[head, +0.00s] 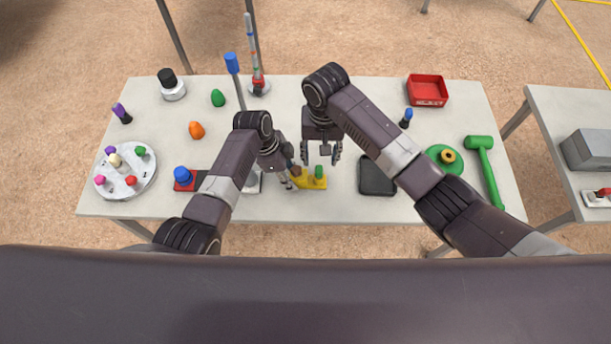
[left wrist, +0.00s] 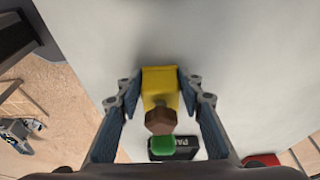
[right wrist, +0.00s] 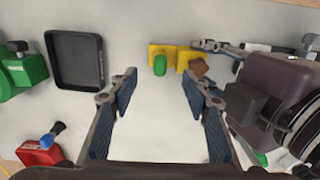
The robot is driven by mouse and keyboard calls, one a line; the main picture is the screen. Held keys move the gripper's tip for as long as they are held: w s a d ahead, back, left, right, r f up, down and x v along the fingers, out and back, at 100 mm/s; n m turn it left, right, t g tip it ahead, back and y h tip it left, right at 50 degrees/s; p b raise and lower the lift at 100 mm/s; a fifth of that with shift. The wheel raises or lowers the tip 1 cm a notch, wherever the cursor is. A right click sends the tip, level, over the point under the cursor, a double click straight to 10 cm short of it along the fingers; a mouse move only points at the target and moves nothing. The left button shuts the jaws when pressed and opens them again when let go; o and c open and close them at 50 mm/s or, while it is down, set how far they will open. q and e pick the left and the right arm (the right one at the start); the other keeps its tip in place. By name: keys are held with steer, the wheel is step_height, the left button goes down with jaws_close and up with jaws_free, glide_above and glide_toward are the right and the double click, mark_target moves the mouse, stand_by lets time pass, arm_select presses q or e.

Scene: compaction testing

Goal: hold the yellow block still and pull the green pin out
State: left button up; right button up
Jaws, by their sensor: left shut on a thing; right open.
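The yellow block (head: 306,184) lies near the table's front edge, with a brown hexagonal piece (head: 296,171) at its left part and the upright green pin (head: 318,171) at its right part. In the right wrist view the pin (right wrist: 160,65) stands in the block (right wrist: 170,50), beside the brown piece (right wrist: 199,69). My left gripper (head: 290,180) is shut on the block; its fingers flank the block (left wrist: 160,80) in the left wrist view. My right gripper (head: 321,155) is open and empty, pointing down just behind the block. Its fingers (right wrist: 160,90) are apart, clear of the pin.
A black tray (head: 377,176) lies right of the block. A green round piece (head: 445,158), a green hammer (head: 485,165) and a red bin (head: 428,90) are further right. A white disc with several colored knobs (head: 122,188) is at left.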

mark_target(319, 168)
steer(key=shift+f, duration=2.65)
jaws_close()
steer(key=shift+r, duration=0.75)
steer(key=shift+r, duration=2.5)
